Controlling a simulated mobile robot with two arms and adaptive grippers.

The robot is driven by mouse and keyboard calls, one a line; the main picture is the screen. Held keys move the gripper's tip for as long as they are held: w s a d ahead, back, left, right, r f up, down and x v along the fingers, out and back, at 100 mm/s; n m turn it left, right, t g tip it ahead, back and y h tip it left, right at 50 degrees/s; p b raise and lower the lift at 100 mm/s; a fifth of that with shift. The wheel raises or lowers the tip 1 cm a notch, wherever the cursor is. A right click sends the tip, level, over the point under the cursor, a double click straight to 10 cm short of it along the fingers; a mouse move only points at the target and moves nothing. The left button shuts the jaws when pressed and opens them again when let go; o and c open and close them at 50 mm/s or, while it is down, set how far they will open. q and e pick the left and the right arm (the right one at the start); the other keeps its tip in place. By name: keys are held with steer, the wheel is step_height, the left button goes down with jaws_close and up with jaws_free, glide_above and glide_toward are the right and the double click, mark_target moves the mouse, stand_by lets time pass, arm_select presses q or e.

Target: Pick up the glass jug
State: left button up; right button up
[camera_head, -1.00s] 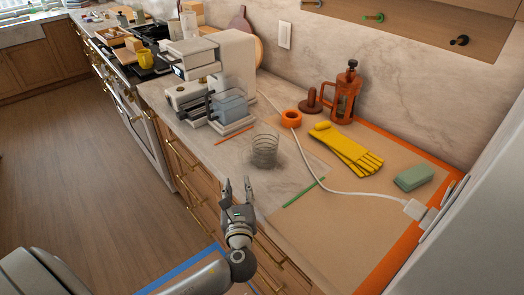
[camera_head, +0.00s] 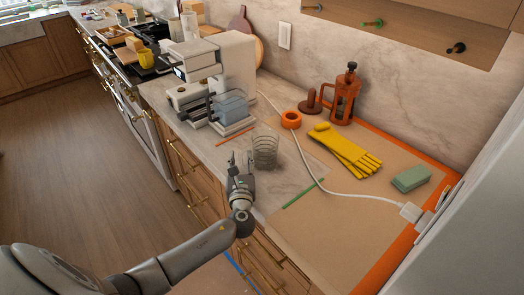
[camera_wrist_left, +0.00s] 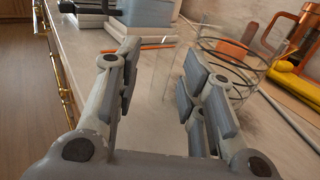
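The glass jug (camera_head: 266,150) is a clear, ribbed vessel standing upright on the marble counter near its front edge. In the left wrist view the jug (camera_wrist_left: 235,68) is at the right, partly hidden behind my right-hand finger. A thin clear outline, seemingly its handle, shows between the fingers. My left gripper (camera_head: 241,161) is just in front and to the left of the jug. In the left wrist view the gripper (camera_wrist_left: 162,62) has its fingers spread wide, with no visible grip on anything. My right gripper is not in view.
A coffee machine (camera_head: 237,62) stands behind left. A white cable (camera_head: 312,176) runs right of the jug. A green stick (camera_head: 299,194) lies nearer.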

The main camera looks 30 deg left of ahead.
mark_target(240, 154)
arm_select(q)
steer(key=shift+w+a, duration=0.15)
steer(key=shift+w, duration=0.05)
jaws_close()
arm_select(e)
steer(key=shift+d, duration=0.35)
arm_select(q)
steer(key=shift+r, duration=0.1)
steer(key=shift+r, duration=0.4)
step_height(240, 154, up, 2)
steer(key=shift+r+b, duration=0.25)
steer(key=shift+b, duration=0.05)
steer(key=s+a+r+b, duration=0.1)
steer(key=s+a+r, duration=0.8)
steer(key=a, duration=0.1)
steer(key=shift+s+r, duration=0.35)
steer(key=shift+s, duration=0.05)
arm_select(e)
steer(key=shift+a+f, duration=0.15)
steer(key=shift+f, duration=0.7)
